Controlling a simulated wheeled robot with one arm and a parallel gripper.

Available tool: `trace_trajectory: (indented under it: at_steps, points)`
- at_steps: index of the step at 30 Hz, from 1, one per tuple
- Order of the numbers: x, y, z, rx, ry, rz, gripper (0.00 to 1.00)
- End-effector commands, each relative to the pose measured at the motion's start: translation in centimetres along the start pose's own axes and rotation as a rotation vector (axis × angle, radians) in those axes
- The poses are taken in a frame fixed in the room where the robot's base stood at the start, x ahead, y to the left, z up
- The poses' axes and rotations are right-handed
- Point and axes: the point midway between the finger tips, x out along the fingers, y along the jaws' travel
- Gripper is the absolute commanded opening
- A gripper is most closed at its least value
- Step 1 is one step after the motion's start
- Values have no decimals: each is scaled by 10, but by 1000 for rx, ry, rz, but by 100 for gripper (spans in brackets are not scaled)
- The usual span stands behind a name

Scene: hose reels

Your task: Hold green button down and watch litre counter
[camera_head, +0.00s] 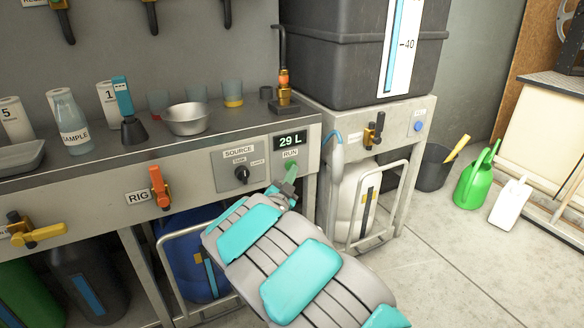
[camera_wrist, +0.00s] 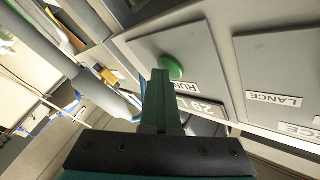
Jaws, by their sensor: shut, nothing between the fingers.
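The green button (camera_head: 291,166) sits on the grey panel at the right end of the bench front, under the RUN label. The litre counter (camera_head: 290,140) above it reads 29 L. My gripper (camera_head: 284,186) is shut and empty, its tips at the button's lower edge in the head view. In the wrist view the green button (camera_wrist: 170,67) shows just beyond the shut fingertips (camera_wrist: 160,75). I cannot tell whether they touch it or whether it is pressed in. The counter (camera_wrist: 199,107) is partly hidden behind the fingers there.
A SOURCE knob (camera_head: 242,174) is left of the button. An orange RIG valve handle (camera_head: 159,187) is further left.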

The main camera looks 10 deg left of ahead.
Motion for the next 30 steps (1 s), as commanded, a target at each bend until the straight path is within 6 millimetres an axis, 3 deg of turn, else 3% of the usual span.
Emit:
trace_trajectory:
  at_steps: [18, 30]
  points:
    - [-1, 0, 0, 0, 0, -1, 0]
    - [-13, 10, -8, 0, 0, 0, 0]
